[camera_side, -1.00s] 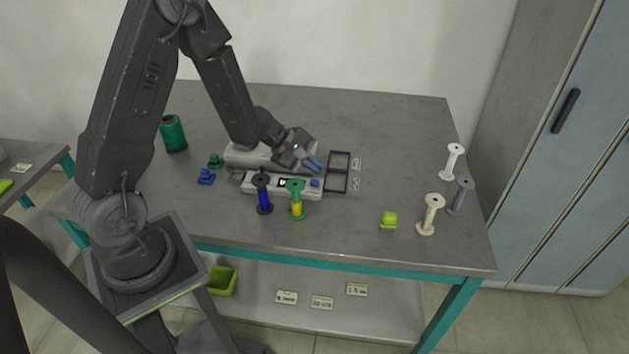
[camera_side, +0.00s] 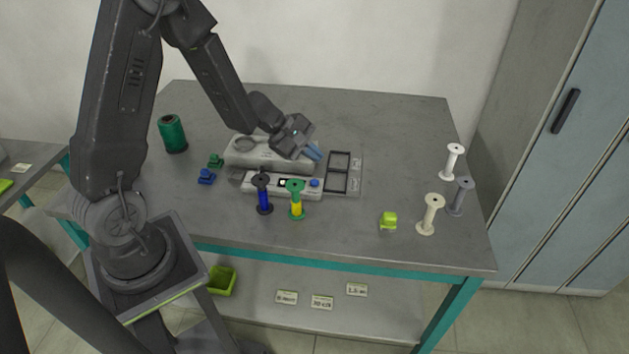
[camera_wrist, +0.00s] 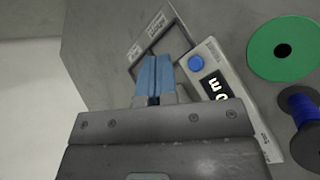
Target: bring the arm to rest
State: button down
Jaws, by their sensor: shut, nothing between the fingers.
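My gripper (camera_side: 315,152) hangs above the winding machine (camera_side: 258,155) in the side view, near its right end. Its blue fingers are shut together and empty; in the wrist view the fingertips (camera_wrist: 154,75) point toward the dark frame beside the control panel. The white panel (camera_side: 283,186) with a blue button (camera_side: 315,183) lies in front of the machine. A blue-wound dark bobbin (camera_side: 264,195) and a green bobbin with yellow winding (camera_side: 296,200) stand at the panel's front; their tops also show in the wrist view.
A green spool (camera_side: 173,134) stands at the back left. Blue (camera_side: 206,177) and green (camera_side: 216,160) clips lie left of the machine. White (camera_side: 453,162), cream (camera_side: 430,214) and grey (camera_side: 461,196) bobbins stand at the right, with a lime clip (camera_side: 389,220) nearby. The back right tabletop is clear.

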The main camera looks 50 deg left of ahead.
jog(key=s+d+r+m+g, duration=0.1)
jog(key=s+d+r+m, duration=0.3)
jog(key=d+r+m, duration=0.3)
jog(key=s+d+r+m+g, duration=0.2)
jog(key=s+d+r+m, duration=0.3)
jog(key=r, duration=0.3)
jog(key=s+a+r+m+y, duration=0.1)
jog(key=s+r+m+y, duration=0.1)
jog(key=s, duration=0.4)
jog(key=s+a+r+m+t+y, duration=0.1)
jog(key=s+r+m+y, duration=0.1)
jog(key=s+m, duration=0.3)
jog(key=shift+s+r+y, duration=0.3)
jog(key=shift+s+y, duration=0.55)
jog(key=shift+y, duration=0.05)
